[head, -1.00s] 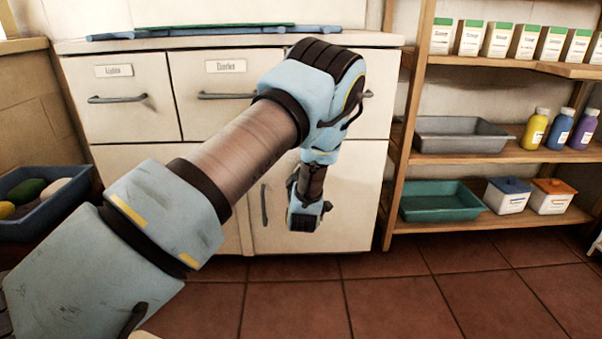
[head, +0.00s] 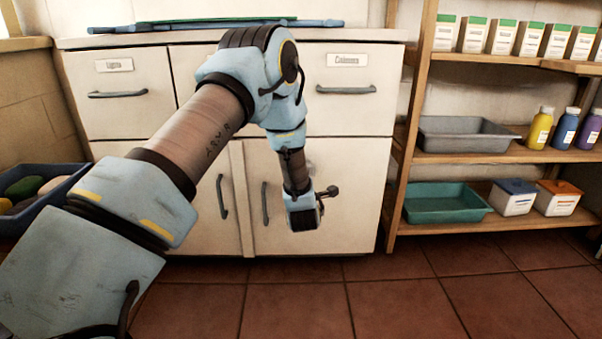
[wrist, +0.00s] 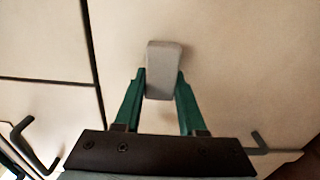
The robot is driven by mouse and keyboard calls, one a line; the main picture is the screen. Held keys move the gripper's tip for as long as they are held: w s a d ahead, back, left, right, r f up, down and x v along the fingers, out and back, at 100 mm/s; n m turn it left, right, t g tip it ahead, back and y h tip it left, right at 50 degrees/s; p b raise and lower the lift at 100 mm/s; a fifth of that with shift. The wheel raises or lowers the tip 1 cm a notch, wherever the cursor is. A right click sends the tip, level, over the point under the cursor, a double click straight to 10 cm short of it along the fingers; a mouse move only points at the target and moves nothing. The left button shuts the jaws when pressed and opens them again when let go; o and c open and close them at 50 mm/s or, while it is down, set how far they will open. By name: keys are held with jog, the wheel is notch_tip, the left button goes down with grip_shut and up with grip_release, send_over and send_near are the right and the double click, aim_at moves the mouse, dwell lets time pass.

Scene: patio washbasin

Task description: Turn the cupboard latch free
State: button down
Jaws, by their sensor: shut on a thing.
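The cupboard latch (wrist: 162,70) is a pale grey, rounded block on the cream cupboard front in the wrist view. It stands roughly upright in that picture. My gripper (wrist: 159,84) has its two green fingers shut on the latch, one on each side. In the head view my gripper's body (head: 303,212) is in front of the lower right cupboard door (head: 350,220). My wrist hides the fingers and most or all of the latch there.
The two lower doors have dark upright handles, the left one (head: 222,197) and the right one (head: 265,204). Drawers with bar handles are above. A wooden shelf unit (head: 398,190) with trays and bottles stands close on the right. A blue bin (head: 62,180) is at the left.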

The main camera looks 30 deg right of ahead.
jog(key=shift+d, duration=0.15)
jog(key=shift+c, duration=2.4)
grip_release()
jog(key=shift+s, duration=0.1)
jog(key=p+v, duration=0.2)
jog(key=v, duration=0.8)
jog(key=shift+s+a, duration=0.25)
jog(key=shift+s, duration=0.05)
